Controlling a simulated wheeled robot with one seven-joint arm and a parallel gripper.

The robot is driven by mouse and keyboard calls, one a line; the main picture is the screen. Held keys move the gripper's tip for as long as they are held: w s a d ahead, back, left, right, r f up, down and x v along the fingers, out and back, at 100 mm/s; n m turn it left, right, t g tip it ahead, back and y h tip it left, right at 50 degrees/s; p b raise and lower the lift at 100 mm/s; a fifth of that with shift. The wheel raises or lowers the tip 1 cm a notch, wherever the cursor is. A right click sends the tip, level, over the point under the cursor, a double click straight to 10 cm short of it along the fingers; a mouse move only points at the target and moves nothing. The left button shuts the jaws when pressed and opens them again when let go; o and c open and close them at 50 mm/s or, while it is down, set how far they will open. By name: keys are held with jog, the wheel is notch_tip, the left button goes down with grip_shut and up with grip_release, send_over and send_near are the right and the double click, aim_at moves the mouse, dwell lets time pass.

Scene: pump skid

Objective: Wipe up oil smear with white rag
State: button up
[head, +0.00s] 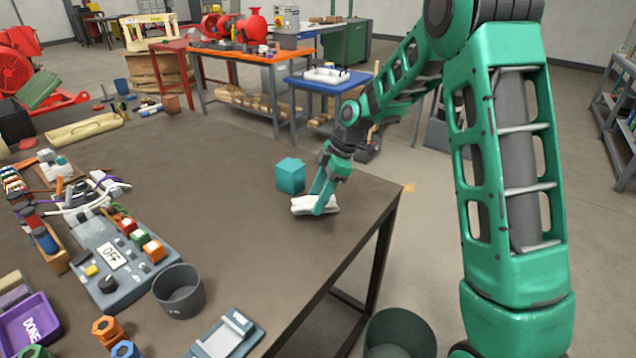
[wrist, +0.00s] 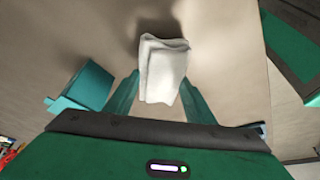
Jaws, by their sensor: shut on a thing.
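The white rag (head: 312,205) is a folded cloth at the far right part of the brown table (head: 225,205), near its right edge. My gripper (head: 322,200) is shut on the rag, with a finger on each side of it. In the wrist view the rag (wrist: 163,70) sits between the two green fingers (wrist: 160,98), and a shadow shows beside it. I cannot tell whether the rag touches the tabletop. No oil smear can be made out in either view.
A teal box (head: 290,175) stands just left of my gripper and also shows in the wrist view (wrist: 88,86). A control box (head: 118,255), a grey cup (head: 180,290) and a purple tray (head: 32,325) are at the left and front. The table's middle is clear.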

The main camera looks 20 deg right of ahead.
jog(key=shift+d+r, duration=0.15)
jog(key=shift+r, duration=2.5)
